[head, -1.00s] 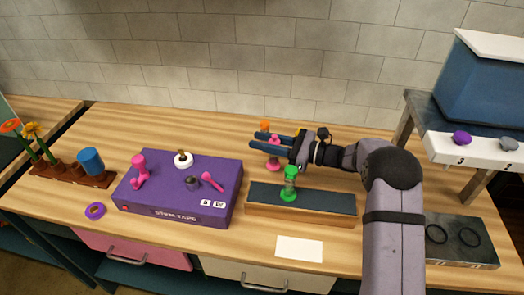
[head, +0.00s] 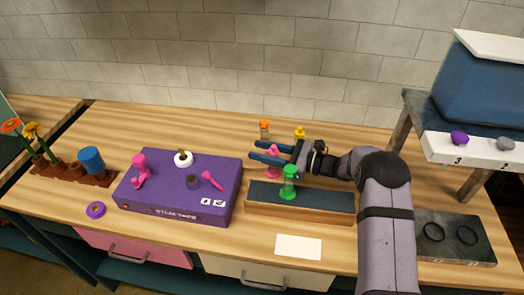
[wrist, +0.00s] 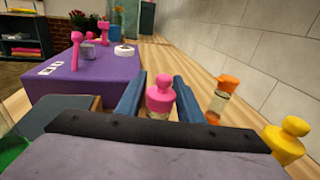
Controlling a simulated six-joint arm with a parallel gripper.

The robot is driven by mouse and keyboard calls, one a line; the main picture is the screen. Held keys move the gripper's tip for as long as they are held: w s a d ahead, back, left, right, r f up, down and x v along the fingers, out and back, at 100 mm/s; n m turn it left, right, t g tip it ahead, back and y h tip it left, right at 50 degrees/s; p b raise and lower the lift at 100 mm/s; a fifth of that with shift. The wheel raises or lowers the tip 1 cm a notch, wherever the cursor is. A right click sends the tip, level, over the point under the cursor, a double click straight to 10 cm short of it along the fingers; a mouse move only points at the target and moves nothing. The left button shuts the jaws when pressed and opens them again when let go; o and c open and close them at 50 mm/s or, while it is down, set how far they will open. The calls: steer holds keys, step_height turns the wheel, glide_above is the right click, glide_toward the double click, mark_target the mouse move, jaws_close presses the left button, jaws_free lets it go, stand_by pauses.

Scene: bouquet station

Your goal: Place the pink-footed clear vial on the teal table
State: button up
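The pink vial (head: 273,172) stands on the wooden counter behind the dark-topped platform, with a pink cap and pink foot; its middle is partly hidden by my fingers. My gripper (head: 268,153) is level, its blue fingers pointing left and open around the vial. In the wrist view the pink cap (wrist: 160,100) sits between the two fingers (wrist: 158,97), nearer the right one; I cannot tell whether they touch it. The low wooden platform (head: 325,199) with a dark blue-grey top is the nearest match for the teal table. A green vial (head: 289,186) stands on it.
An orange-capped clear vial (head: 264,130) and a yellow-capped one (head: 299,133) stand behind my gripper. A purple box (head: 180,210) with pink pieces lies to the left. A white card (head: 298,247) lies in front. The platform's right part is clear.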

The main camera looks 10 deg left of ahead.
steer(key=shift+o, duration=0.3)
steer(key=shift+r, duration=0.2)
steer(key=shift+d+f, duration=0.1)
steer(key=shift+d, duration=0.25)
steer(key=b+v, duration=0.2)
steer(key=v, duration=0.5)
steer(key=shift+a+b, duration=0.1)
steer(key=shift+b, duration=0.2)
